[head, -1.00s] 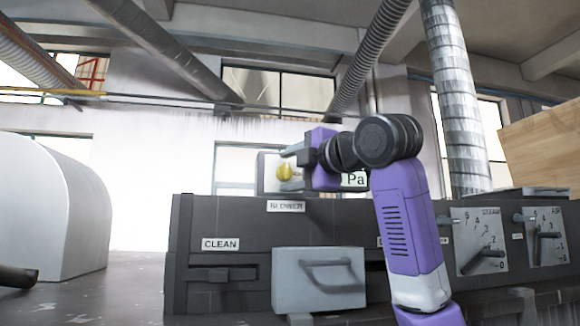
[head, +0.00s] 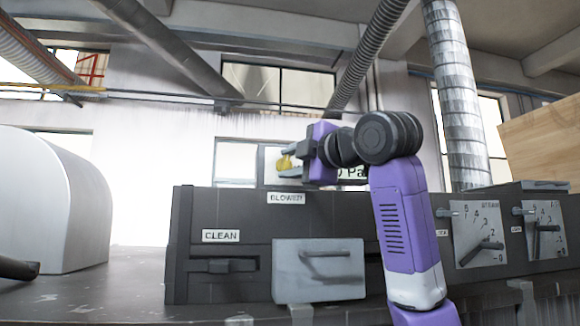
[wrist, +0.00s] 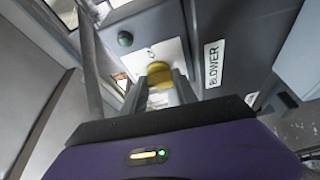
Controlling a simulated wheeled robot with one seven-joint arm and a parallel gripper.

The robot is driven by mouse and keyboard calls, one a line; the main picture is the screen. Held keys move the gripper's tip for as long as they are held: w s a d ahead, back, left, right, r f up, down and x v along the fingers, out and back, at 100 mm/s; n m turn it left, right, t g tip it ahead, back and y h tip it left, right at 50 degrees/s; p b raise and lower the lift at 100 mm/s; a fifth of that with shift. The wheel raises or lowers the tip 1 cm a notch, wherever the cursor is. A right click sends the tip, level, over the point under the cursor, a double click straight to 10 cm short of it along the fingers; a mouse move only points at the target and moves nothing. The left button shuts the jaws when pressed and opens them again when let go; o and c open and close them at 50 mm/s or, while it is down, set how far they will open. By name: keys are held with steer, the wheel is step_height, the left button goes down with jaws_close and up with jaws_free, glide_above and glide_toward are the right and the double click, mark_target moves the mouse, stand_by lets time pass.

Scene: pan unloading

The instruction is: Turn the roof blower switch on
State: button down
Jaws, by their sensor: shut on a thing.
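The blower switch is a yellow knob (head: 284,163) on a pale plate of the box above the BLOWER label (head: 286,198). In the wrist view the knob (wrist: 160,74) sits between my two fingers, in front of a white plate (wrist: 148,57). My gripper (head: 288,162) is shut on the knob; it also shows in the wrist view (wrist: 160,88). The fingers hide the knob's sides, and I cannot read its setting. The BLOWER label (wrist: 214,64) is right of my fingers in the wrist view.
A dark machine (head: 225,220) carries a CLEAN label (head: 221,236) and a grey handled drawer front (head: 318,270). Dial panels (head: 478,235) are at the right. A green button (wrist: 125,38) is near the plate. A pale rounded housing (head: 55,205) stands left.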

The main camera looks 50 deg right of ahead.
steer(key=m+b, duration=0.1)
steer(key=m+t+b, duration=0.1)
steer(key=m, duration=0.1)
steer(key=shift+f+m+h, duration=0.3)
steer(key=shift+f, duration=0.05)
steer(key=m+h+b, duration=0.1)
steer(key=m, duration=0.1)
steer(key=m+t+h+b, duration=0.1)
steer(key=m, duration=0.2)
steer(key=shift+w+a+f+b, duration=0.1)
steer(key=shift+a+b, duration=0.05)
steer(key=shift+b, duration=0.2)
steer(key=m+h, duration=0.1)
steer(key=m, duration=0.2)
steer(key=m+h+b, duration=0.1)
steer(key=m+h, duration=0.1)
steer(key=m, duration=0.1)
steer(key=m+h, duration=0.1)
steer(key=m, duration=0.2)
steer(key=m+g+h, duration=0.1)
steer(key=m, duration=0.2)
steer(key=shift+w+a+h, duration=0.1)
steer(key=shift+h, duration=0.3)
steer(key=shift+m, duration=0.6)
steer(key=c, duration=1)
jaws_free()
steer(key=shift+o, duration=0.2)
